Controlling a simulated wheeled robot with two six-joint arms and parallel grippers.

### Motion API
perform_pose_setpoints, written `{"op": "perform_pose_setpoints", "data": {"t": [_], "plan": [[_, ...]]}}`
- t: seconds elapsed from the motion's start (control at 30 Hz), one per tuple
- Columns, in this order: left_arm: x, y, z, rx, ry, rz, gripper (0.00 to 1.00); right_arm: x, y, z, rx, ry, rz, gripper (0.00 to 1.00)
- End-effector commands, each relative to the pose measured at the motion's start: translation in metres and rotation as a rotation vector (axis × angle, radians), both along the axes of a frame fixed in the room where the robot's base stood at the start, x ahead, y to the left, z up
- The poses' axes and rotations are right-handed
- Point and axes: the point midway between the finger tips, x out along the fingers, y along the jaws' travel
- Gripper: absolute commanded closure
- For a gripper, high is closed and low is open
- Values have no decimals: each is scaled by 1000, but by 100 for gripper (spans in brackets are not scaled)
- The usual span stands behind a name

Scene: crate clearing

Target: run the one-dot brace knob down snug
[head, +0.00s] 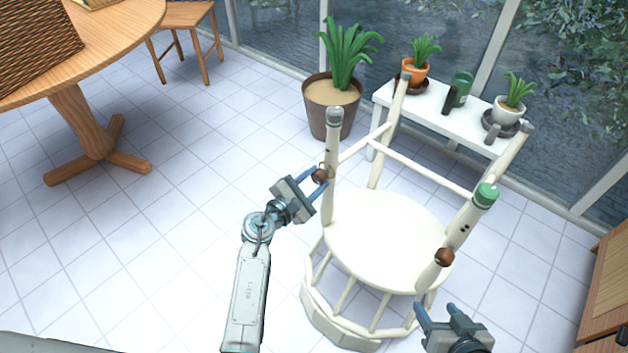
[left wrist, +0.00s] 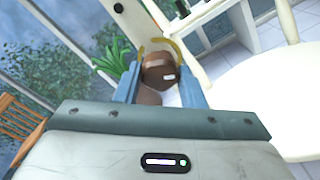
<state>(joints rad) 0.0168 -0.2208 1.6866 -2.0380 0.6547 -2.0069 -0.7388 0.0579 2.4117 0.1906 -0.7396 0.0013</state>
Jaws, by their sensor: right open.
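A cream chair (head: 385,225) stands upright on the floor with posts and rails. Its left post (head: 332,140) carries a small brown knob (head: 320,175); in the left wrist view this knob (left wrist: 158,70) has a pale mark, a yellow arc behind it and one dark dot on the post above. My left gripper (head: 316,179) has its fingers on both sides of this knob and looks shut on it. The right post (head: 470,217) has two dark dots and another brown knob (head: 444,257). My right gripper (head: 436,308) is open and empty below that knob.
A white bench (head: 425,112) with potted plants and a green can (head: 461,88) stands behind the chair. A large potted plant (head: 331,105) is behind the left post. A round wooden table (head: 100,45) is at upper left. Tiled floor is clear on the left.

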Motion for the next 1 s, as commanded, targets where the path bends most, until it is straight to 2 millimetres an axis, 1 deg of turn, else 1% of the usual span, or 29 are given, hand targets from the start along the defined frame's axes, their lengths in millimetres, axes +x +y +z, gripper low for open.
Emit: {"op": "perform_pose_setpoints", "data": {"t": [0.03,0.1,0.37,0.47,0.57,0.7,0.9,1.0], "plan": [[-2,-1,-4,1,7,-3,55,0,0,0,0,0,0,42],[-1,0,-3,1,6,-2,43,0,0,0,0,0,0,42],[-1,0,-1,-1,2,0,43,0,0,0,-1,1,1,42],[-5,3,-1,0,2,1,43,0,0,0,0,4,1,42],[-16,11,-1,0,3,1,43,-2,1,-1,1,19,4,42],[-39,27,0,3,4,0,43,-8,1,-6,2,51,8,42],[-71,48,2,3,4,-1,43,-9,1,-7,-1,58,8,42],[-81,56,2,2,5,-1,43,-8,1,-7,-1,55,8,42]]}}
